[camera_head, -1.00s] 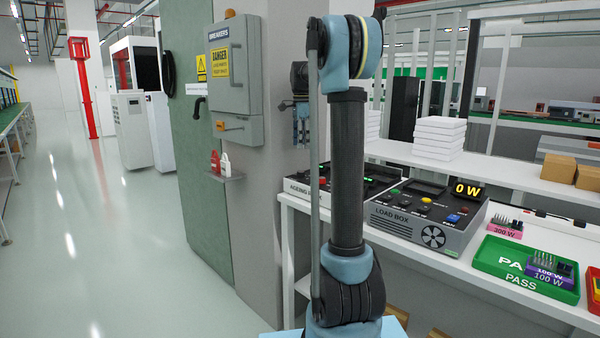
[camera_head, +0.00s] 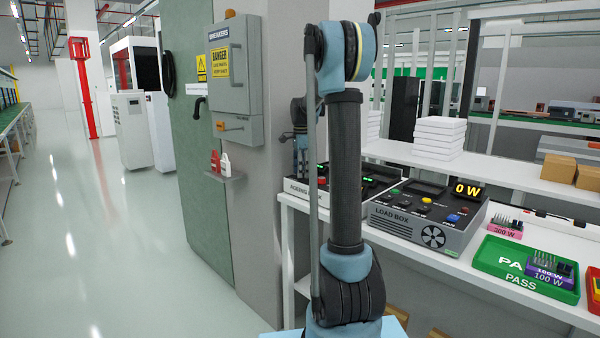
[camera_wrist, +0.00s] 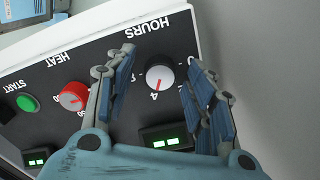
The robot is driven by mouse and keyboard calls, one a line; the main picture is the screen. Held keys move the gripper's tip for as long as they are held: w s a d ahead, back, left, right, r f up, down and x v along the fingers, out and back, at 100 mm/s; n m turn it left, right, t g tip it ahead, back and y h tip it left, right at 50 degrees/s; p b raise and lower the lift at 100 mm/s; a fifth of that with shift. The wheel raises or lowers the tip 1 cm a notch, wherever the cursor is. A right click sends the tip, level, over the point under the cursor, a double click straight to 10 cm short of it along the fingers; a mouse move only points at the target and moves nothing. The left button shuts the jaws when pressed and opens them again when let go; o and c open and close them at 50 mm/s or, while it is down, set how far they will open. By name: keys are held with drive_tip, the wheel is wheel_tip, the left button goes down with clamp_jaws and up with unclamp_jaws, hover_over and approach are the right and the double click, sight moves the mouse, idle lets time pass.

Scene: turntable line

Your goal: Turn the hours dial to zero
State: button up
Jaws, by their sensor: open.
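The hours dial (camera_wrist: 160,77) is a round knob with a light face on a black panel in the wrist view, under the HOURS label. In the head view my gripper (camera_head: 301,165) hangs over the ageing box (camera_head: 311,194), partly hidden by my arm. The dial cannot be made out there.
A red heat dial (camera_wrist: 73,96) and a green start button (camera_wrist: 28,103) are on the same panel. The load box (camera_head: 425,215), reading 0 W, stands to the right on the white table. A breaker cabinet (camera_head: 233,75) is behind to the left.

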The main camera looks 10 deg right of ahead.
drive_tip(key=shift+c, duration=0.5)
drive_tip(key=c, duration=1)
drive_tip(key=shift+n, duration=0.4)
drive_tip(key=n, duration=1.6)
drive_tip(key=shift+n, duration=0.3)
drive_tip(key=n, duration=0.6)
drive_tip(key=shift+n, duration=0.4)
